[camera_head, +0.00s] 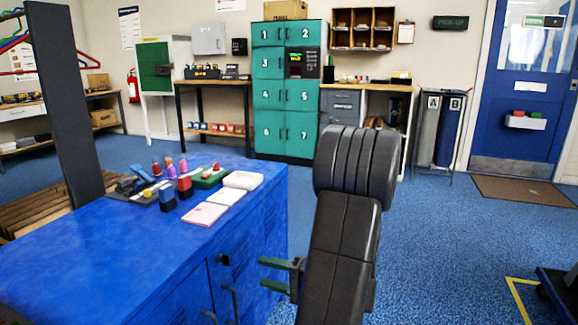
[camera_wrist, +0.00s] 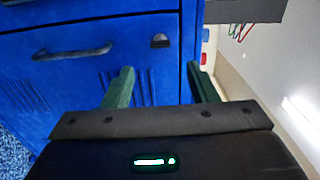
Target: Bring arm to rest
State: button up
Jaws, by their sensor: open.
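My gripper (camera_head: 272,273) sticks out to the left from my dark arm, beside the right end of the blue cabinet and below its top. In the wrist view my gripper (camera_wrist: 160,88) shows two green fingers spread well apart with nothing between them. The blue cabinet (camera_head: 110,265) fills the lower left of the head view. Its front with a handle also shows behind the fingers in the wrist view (camera_wrist: 75,75). I cannot tell whether the fingers touch the cabinet.
On the cabinet stand stamps and small bottles (camera_head: 168,190), a pink pad (camera_head: 204,214) and a white box (camera_head: 243,180). Teal numbered lockers (camera_head: 270,95) stand at the back wall. A blue door (camera_head: 520,90) is at the right. Blue floor (camera_head: 430,230) is open to the right.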

aim_at(229, 259)
jog(key=b+x, duration=0.2)
jog(key=x, duration=0.9)
jog(key=shift+r, duration=0.15)
jog(key=m+p, duration=0.4)
jog(key=p, duration=0.3)
jog(key=shift+d+r+m, duration=0.1)
jog(key=shift+m, duration=0.2)
jog(key=m+p, duration=0.4)
jog(key=p, duration=0.3)
jog(key=shift+r, duration=0.1)
jog(key=m+p, duration=0.7)
jog(key=p, duration=0.2)
jog(key=shift+w+d+m+p, duration=0.1)
jog(key=shift+m+p, duration=0.7)
jog(key=shift+p, duration=0.3)
